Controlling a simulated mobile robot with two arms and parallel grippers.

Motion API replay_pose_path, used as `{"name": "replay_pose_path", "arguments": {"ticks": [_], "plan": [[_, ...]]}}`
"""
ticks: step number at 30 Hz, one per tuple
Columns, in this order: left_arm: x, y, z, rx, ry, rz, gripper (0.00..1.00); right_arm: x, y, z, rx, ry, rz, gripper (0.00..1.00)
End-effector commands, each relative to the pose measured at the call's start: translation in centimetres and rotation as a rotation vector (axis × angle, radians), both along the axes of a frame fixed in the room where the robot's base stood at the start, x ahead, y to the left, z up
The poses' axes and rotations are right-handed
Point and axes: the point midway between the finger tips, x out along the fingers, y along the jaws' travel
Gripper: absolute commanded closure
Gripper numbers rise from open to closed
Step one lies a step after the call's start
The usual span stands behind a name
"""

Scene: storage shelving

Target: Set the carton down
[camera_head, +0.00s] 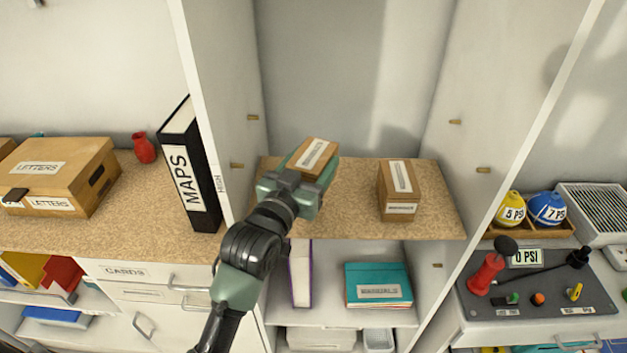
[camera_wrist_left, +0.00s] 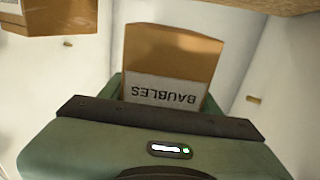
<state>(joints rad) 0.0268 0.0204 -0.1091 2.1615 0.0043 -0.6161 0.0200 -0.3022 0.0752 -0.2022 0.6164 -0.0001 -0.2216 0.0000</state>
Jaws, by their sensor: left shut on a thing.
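The carton (camera_head: 313,156) is a small brown box with a white label on top. My left gripper (camera_head: 302,178) is shut on it, over the left part of the cork-coloured shelf board (camera_head: 350,215). In the left wrist view the carton (camera_wrist_left: 172,55) sits between the jaws of my left gripper (camera_wrist_left: 165,90), and its label reads BAUBLES upside down. Whether its underside touches the board is hidden by the gripper and arm. My right gripper is not in view.
A similar brown carton (camera_head: 398,190) stands on the right part of the same board, with a clear gap between. White side panels (camera_head: 222,110) bound the compartment. A black MAPS binder (camera_head: 190,170) stands left of it. Below is a teal box (camera_head: 378,284).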

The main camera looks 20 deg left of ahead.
Motion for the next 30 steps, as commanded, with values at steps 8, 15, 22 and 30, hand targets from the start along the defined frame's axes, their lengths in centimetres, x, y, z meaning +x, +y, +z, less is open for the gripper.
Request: {"name": "replay_pose_path", "arguments": {"ticks": [8, 15, 22, 30], "plan": [[0.0, 0.0, -2.9, 0.000, 0.000, 0.000, 0.97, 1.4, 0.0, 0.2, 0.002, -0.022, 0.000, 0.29], [0.0, 0.0, -5.0, -0.001, -0.005, 0.000, 0.97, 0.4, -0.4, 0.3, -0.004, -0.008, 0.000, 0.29], [0.0, 0.0, -5.0, -0.001, -0.006, 0.000, 0.97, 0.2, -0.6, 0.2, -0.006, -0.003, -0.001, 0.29], [0.0, 0.0, -5.4, 0.000, -0.001, 0.000, 0.17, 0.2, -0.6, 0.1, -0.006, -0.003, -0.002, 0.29]]}}
